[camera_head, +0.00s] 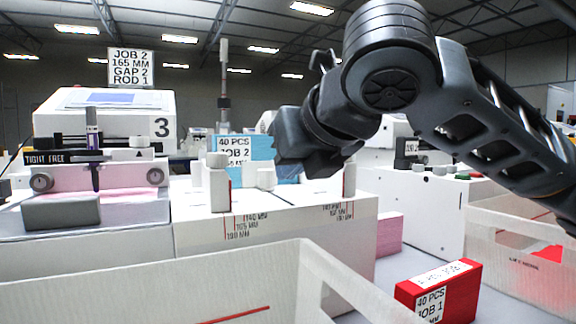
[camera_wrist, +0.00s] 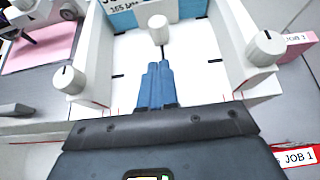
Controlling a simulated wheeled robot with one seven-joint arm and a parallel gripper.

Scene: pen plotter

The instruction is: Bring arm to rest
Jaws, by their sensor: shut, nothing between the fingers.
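My arm reaches in from the right in the head view, with its dark wrist (camera_head: 325,125) in front of a blue card reading "40 PCS JOB 2" (camera_head: 228,147). In the wrist view my gripper (camera_wrist: 160,68) shows two blue fingers lying together with nothing between them. They are over the white floor of a white fixture (camera_wrist: 115,45) with posts and knobs. The fingertips are hidden in the head view. Whether the fingers touch the fixture floor I cannot tell.
A plotter marked 3 (camera_head: 105,115) with a pen stands at the left. A white crate (camera_head: 250,285) is in front. A red "JOB 1" box (camera_head: 440,290) and a pink block (camera_head: 390,234) stand right of the fixture. Another white crate (camera_head: 520,260) stands at the right.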

